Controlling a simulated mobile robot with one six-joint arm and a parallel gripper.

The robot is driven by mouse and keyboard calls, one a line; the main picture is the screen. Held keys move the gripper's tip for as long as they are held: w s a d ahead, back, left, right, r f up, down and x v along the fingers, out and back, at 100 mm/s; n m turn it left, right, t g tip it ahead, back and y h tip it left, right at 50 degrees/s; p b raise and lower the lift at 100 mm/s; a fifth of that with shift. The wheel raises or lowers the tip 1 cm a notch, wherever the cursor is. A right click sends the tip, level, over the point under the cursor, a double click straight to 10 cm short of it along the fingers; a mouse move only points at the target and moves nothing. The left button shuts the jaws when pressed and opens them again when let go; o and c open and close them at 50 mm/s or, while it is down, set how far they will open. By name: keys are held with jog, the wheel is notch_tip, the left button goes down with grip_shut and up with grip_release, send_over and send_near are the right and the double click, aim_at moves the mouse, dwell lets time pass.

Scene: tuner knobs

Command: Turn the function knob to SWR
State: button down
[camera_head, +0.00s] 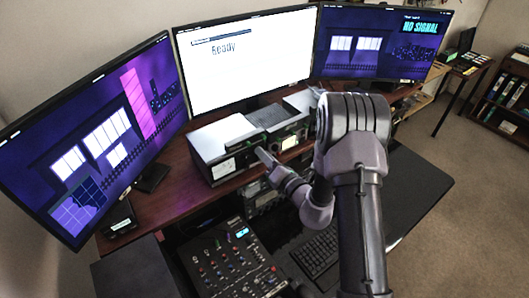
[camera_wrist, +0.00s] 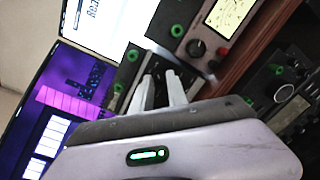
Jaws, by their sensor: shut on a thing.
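My gripper (camera_head: 261,153) reaches to the front right of a silver box with a dark front and a pale meter (camera_head: 226,167), which I take to be the tuner. In the wrist view, my gripper's two pale fingers (camera_wrist: 159,76) are close together, pointing at a dark front panel (camera_wrist: 133,70). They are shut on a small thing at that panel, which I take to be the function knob. The fingers hide the knob, so its pointer and the SWR mark cannot be read.
A neighbouring unit (camera_head: 292,142) has a lit meter, a dark knob (camera_wrist: 196,48) and a red button (camera_wrist: 222,52). Monitors (camera_head: 245,58) stand behind. A mixer (camera_head: 228,262) and keyboard (camera_head: 318,254) lie in front and below. Another black device (camera_wrist: 284,93) is at right in the wrist view.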

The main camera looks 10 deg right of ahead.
jog(key=shift+m, duration=0.4)
jog(key=c, duration=1.3)
grip_release()
jog(key=b+v, duration=0.2)
jog(key=v, duration=1.5)
jog(key=shift+s+d, duration=0.15)
